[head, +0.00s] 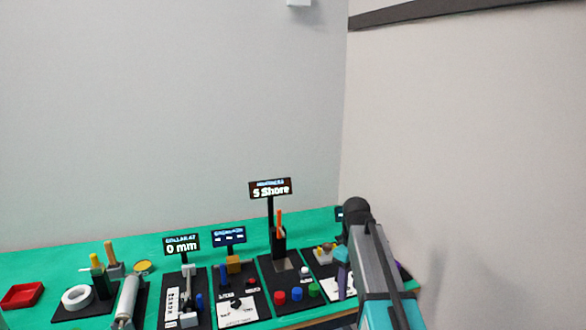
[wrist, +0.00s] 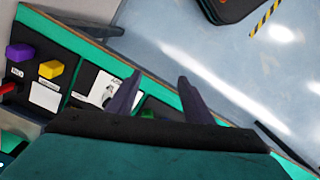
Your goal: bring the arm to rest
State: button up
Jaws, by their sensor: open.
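My arm (head: 375,262) rises at the right of the head view, in front of the right end of the green bench. My gripper (wrist: 160,79) shows in the wrist view with its two dark fingers spread apart and nothing between them. It is over the bench's edge, with the grey floor beyond its fingertips. In the head view the arm hides part of the bench's right end, and the fingers are hard to make out there.
The green bench (head: 40,262) holds several black stations with small signs, one reading "5 Shore" (head: 270,188). A red tray (head: 21,295) lies at the left. Walls stand behind and right.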

jog(key=s+f+g, duration=0.2)
jog(key=s+f, duration=0.7)
jog(key=f, duration=0.6)
jog(key=s+f+g, duration=0.3)
jog(key=s+f, duration=0.5)
jog(key=f, duration=0.6)
jog(key=s+f+m, duration=0.4)
jog(key=s+f, duration=0.5)
jog(key=s, duration=0.3)
jog(key=s+f+m, duration=0.4)
jog(key=s+f, duration=0.5)
jog(key=s, duration=0.3)
jog(key=shift+s+m+b, duration=0.3)
